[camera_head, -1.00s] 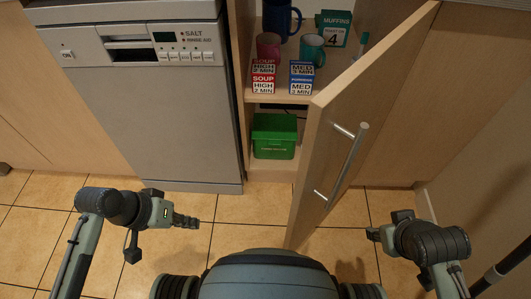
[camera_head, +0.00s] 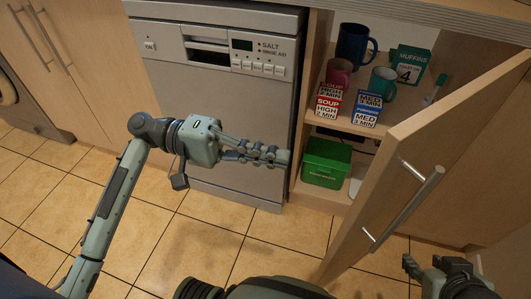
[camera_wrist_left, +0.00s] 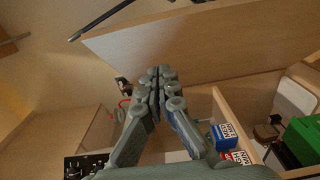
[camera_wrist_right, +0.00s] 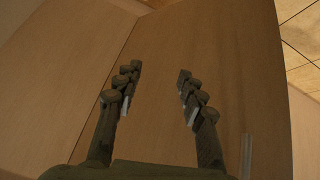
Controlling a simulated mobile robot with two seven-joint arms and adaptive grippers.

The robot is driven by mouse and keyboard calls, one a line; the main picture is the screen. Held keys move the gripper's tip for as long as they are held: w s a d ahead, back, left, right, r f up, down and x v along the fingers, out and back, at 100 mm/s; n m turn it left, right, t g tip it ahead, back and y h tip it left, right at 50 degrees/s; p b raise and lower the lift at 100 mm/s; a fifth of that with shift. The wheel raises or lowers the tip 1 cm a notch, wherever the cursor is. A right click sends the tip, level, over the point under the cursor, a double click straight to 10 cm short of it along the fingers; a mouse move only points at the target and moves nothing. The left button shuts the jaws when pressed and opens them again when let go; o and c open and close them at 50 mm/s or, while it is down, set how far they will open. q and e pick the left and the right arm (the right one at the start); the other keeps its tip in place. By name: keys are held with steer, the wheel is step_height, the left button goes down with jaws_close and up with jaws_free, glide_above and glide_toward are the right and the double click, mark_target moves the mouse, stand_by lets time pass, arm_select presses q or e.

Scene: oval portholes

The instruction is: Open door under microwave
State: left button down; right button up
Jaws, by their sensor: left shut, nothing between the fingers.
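The wooden cupboard door (camera_head: 430,135) stands swung well open, with its metal bar handle (camera_head: 403,207) on the outer face. My left gripper (camera_head: 284,157) is shut and empty, in front of the dishwasher's right edge, apart from the door. Its closed fingers show in the left wrist view (camera_wrist_left: 160,75), with the door panel (camera_wrist_left: 190,45) beyond them. My right gripper (camera_head: 412,265) is low at the right, below the handle. In the right wrist view its fingers (camera_wrist_right: 158,78) are spread and empty, facing a wooden panel. No microwave is in view.
The open cupboard holds mugs, small boxes and a green box (camera_head: 326,163) on its shelves. A silver dishwasher (camera_head: 225,90) stands left of it. The tiled floor (camera_head: 60,190) is clear at the left.

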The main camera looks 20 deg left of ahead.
arm_select(q)
steer(key=s+d, duration=0.2)
steer(key=d, duration=0.6)
steer(key=shift+s+d, duration=0.2)
steer(key=shift+d, duration=0.15)
arm_select(e)
steer(key=s+d+g, duration=0.1)
steer(key=s+d+f, duration=0.1)
steer(key=shift+s+d+f+g+h, duration=0.1)
steer(key=shift+s+f+g+h, duration=0.05)
steer(key=shift+s+g+h, duration=0.25)
